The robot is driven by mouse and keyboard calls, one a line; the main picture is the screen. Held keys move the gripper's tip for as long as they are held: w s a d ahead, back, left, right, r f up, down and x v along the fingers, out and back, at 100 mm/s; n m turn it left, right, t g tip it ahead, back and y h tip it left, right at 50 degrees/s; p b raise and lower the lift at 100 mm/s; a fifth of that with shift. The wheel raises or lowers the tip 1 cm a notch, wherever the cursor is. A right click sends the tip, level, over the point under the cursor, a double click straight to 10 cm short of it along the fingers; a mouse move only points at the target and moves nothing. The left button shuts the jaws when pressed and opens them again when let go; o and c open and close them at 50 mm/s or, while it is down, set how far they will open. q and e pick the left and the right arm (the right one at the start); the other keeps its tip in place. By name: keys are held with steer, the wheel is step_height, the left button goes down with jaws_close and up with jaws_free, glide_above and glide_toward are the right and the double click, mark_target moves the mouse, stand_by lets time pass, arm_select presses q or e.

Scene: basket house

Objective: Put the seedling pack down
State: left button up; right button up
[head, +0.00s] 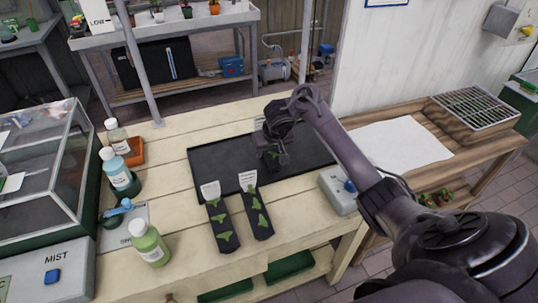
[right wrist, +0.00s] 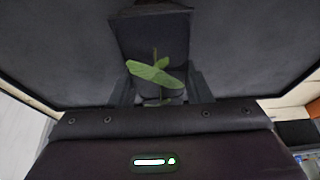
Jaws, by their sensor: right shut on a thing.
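My right gripper (head: 274,152) is over the black tray (head: 215,160) on the pale wooden table. It is shut on a dark seedling pack, mostly hidden by the gripper in the head view. In the right wrist view the held seedling pack (right wrist: 152,35) shows a green leafy seedling, with the dark tray around it. I cannot tell whether the pack touches the tray. Two more seedling packs, a left one (head: 221,224) and a right one (head: 258,212), lie side by side at the tray's front edge, with white labels and green leaves. My left gripper is not in view.
Several bottles, among them a green one (head: 149,242), stand at the table's left beside a glass-sided case (head: 45,165). A grey box with a blue button (head: 340,190) sits right of the tray. The tray's left part is clear.

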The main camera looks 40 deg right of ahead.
steer(key=shift+f, duration=0.1)
steer(key=shift+f, duration=0.1)
steer(key=o, duration=1.1)
steer(key=shift+f, duration=0.1)
steer(key=shift+c, duration=0.2)
steer(key=shift+r, duration=0.3)
steer(key=p+v, duration=1)
steer(key=shift+s+r, duration=0.1)
steer(key=shift+r, duration=0.1)
steer(key=shift+s+a+r+p, duration=0.1)
steer(key=shift+s+r+p, duration=0.25)
steer(key=shift+r+p, duration=0.25)
